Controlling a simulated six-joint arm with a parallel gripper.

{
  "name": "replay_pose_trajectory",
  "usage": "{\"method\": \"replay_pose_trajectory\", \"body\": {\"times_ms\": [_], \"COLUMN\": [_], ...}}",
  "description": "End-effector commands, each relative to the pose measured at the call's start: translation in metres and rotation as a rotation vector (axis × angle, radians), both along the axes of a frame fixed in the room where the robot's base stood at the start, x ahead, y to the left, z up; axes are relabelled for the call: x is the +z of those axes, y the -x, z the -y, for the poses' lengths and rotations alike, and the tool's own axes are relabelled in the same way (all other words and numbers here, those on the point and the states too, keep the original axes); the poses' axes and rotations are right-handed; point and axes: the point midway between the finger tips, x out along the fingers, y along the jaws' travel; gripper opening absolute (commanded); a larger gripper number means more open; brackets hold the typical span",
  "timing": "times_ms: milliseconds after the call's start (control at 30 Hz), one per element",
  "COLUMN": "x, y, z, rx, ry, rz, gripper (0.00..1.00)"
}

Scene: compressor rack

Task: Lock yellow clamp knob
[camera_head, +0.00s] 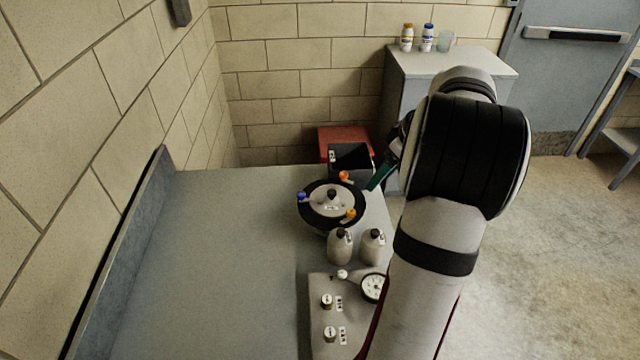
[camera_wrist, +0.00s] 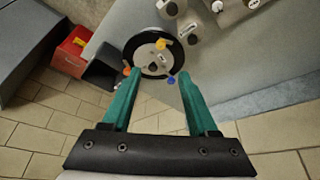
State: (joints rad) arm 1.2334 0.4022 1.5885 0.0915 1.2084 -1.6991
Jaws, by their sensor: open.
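The yellow clamp knob (camera_head: 351,214) sits on the near right rim of a round black and grey lid (camera_head: 325,203). In the wrist view the yellow knob (camera_wrist: 161,44) is on the upper edge of the lid. An orange knob (camera_head: 344,176) and a blue knob (camera_head: 302,196) sit elsewhere on the rim. My gripper (camera_wrist: 160,75) is open and empty, its two teal fingers apart. In the wrist view the fingertips lie at the lid's lower edge, near the orange and blue knobs. In the head view the arm hides most of the gripper; a teal finger shows right of the lid.
Two grey bottles (camera_head: 340,247) stand in front of the lid, near a panel with a gauge (camera_head: 373,288). A black bin (camera_head: 350,157) and a red box (camera_head: 342,137) are behind it. The grey bench (camera_head: 225,260) is clear on the left, up to the wall.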

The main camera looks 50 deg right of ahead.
Motion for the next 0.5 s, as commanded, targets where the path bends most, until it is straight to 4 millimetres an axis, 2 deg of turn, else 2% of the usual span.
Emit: {"method": "replay_pose_trajectory", "body": {"times_ms": [133, 400, 500], "x": [-0.024, -0.099, -0.120], "y": [-0.010, -0.041, -0.050], "z": [-0.001, 0.000, 0.001], "rx": [0.002, 0.001, 0.001], "ry": [-0.006, -0.006, -0.005], "rz": [-0.003, -0.004, -0.003], "gripper": [0.59, 0.59, 0.59]}}
